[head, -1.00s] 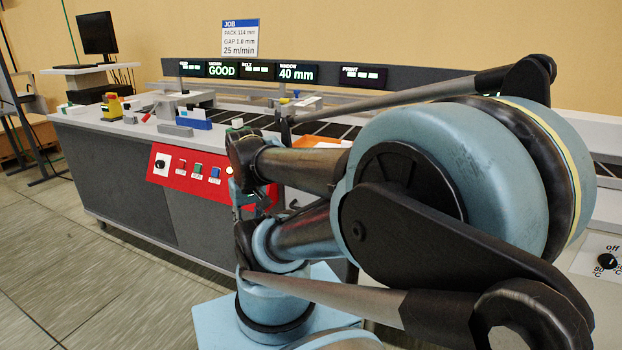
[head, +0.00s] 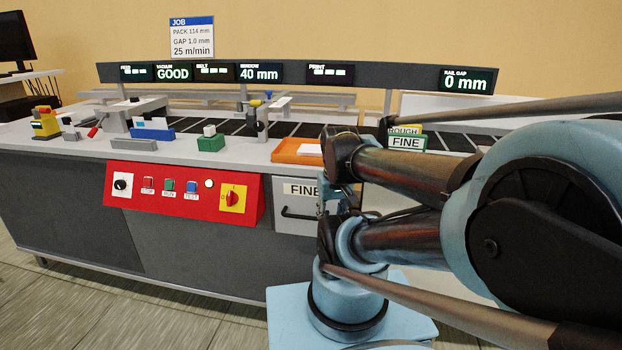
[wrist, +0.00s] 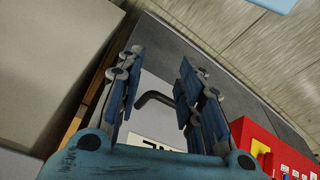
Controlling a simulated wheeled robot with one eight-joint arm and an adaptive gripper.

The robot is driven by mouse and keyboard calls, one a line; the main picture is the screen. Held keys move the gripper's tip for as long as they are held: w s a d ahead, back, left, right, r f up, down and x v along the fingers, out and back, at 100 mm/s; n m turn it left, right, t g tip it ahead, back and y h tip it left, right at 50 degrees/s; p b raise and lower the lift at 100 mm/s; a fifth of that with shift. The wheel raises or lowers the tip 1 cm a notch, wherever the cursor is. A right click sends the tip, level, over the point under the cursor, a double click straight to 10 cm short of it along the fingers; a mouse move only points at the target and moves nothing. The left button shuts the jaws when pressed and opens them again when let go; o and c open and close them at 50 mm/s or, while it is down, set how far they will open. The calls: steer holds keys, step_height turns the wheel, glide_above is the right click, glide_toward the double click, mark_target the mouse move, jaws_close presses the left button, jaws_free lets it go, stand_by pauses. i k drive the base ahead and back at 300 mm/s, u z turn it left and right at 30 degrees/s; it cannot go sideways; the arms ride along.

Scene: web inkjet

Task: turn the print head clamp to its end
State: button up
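I cannot make out the print head clamp for certain in either view. My gripper (wrist: 161,60) is open and empty in the wrist view. Its blue fingers point at a light drawer front with a dark bent handle (wrist: 156,99), which shows between them, apparently untouched. In the head view this FINE drawer (head: 290,215) is partly behind my arm, and the gripper is mostly hidden there.
A red control panel (head: 150,190) with buttons and a red-yellow switch (head: 233,197) is left of the drawer. An orange tray (head: 290,150) and a green block (head: 211,143) stand on the bed. A FINE sign (head: 406,143) is beside my arm. The floor in front is clear.

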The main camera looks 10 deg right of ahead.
mark_target(259, 126)
steer(key=z, duration=1.8)
steer(key=k, duration=1.1)
steer(key=u, duration=1.6)
steer(key=i, duration=1)
